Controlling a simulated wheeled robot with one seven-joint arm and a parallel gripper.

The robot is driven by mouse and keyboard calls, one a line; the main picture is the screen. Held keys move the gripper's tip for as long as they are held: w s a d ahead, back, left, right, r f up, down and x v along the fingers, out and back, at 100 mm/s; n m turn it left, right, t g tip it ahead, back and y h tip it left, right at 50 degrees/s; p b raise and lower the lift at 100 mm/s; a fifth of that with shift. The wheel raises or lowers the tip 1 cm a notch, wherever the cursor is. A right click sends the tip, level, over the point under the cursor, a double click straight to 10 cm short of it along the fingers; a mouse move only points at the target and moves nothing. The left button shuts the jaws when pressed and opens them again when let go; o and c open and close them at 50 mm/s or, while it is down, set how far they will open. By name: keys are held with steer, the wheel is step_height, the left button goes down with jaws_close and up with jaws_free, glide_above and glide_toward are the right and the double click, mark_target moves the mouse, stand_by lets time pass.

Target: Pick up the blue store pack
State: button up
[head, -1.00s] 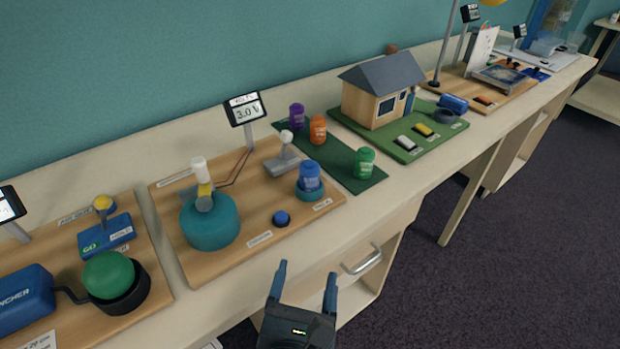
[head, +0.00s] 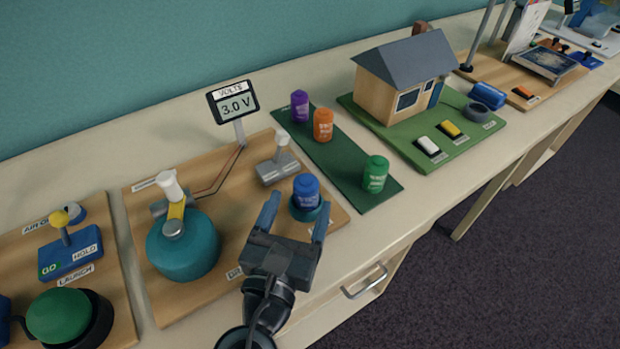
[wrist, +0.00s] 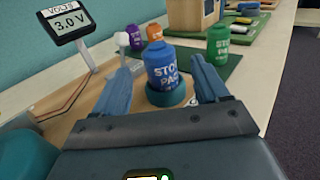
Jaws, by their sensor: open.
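The blue store pack (head: 306,190) stands upright in a teal ring holder (head: 308,211) at the right front of a wooden board (head: 240,238). My gripper (head: 296,213) is open, its two blue fingers pointing toward the pack from the near side. In the wrist view the blue store pack (wrist: 165,68) shows ahead, between the lines of the two open fingers (wrist: 160,85). The pack looks beyond the fingertips; I cannot tell the exact gap. Nothing is held.
Purple (head: 299,106), orange (head: 323,125) and green (head: 375,174) packs stand on a dark green mat (head: 335,160) to the right. A white-knobbed lever (head: 280,160) stands behind the blue pack. A teal domed device (head: 184,250) is left, beside my gripper. A voltmeter (head: 236,103) reads 3.0 V.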

mark_target(309, 179)
steer(key=p+x, duration=0.1)
steer(key=x, duration=0.6)
steer(key=shift+f, duration=0.1)
steer(key=c, duration=1.2)
